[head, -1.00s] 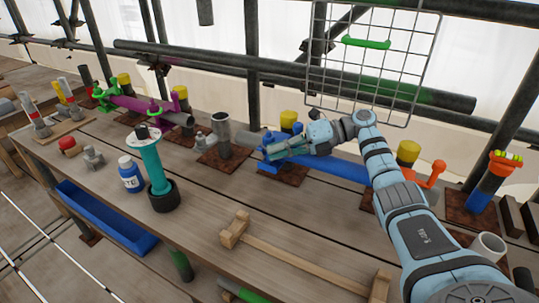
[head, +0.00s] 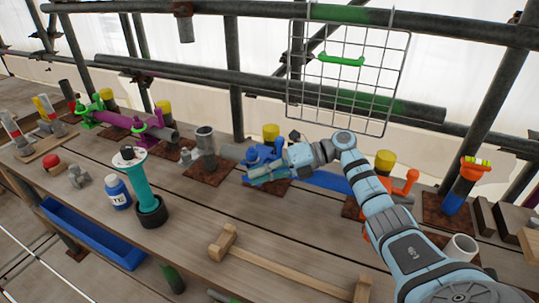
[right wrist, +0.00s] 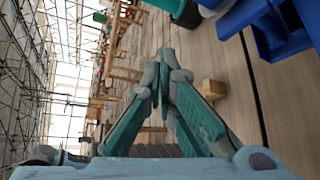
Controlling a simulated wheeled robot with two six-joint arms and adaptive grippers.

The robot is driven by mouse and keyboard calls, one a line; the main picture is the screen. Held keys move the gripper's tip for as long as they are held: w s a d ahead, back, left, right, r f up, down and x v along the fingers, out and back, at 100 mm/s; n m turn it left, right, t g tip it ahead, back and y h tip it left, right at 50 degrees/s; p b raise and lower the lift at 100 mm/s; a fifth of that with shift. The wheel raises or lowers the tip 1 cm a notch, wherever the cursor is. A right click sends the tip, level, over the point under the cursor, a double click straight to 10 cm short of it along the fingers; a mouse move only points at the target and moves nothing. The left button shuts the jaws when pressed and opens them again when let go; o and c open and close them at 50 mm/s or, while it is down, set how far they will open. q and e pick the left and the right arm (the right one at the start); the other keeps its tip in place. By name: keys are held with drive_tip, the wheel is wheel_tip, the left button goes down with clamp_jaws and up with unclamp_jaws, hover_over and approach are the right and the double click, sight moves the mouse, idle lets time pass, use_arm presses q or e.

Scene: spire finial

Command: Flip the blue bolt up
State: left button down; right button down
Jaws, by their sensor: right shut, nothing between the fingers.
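The blue clamp (head: 256,153) sits on a rusty plate at the back of the bench, at the near end of the blue pipe (head: 327,181). Its bolt is small and I cannot pick it out from the rest of the clamp; my gripper covers part of it. My right gripper (head: 254,176) is in front of the clamp, pointing left, shut and empty. In the right wrist view its fingers (right wrist: 160,75) meet at the tips, and a blue part (right wrist: 280,32) shows apart from them at the upper right. My left gripper is not in view.
A teal spool (head: 141,188) and a white-and-blue bottle (head: 118,193) stand left of the gripper. A grey upright tube (head: 205,147) is beside the clamp. A wooden bar (head: 285,264) lies in front. A wire grid (head: 347,75) hangs above the back. Bench boards between are clear.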

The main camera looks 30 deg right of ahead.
drive_tip(key=s+d+b, duration=0.3)
drive_tip(key=d, duration=0.6)
drive_tip(key=shift+s+d+r, duration=0.15)
drive_tip(key=shift+s+d, duration=0.05)
drive_tip(key=shift+s, duration=0.2)
drive_tip(key=shift+w, duration=0.1)
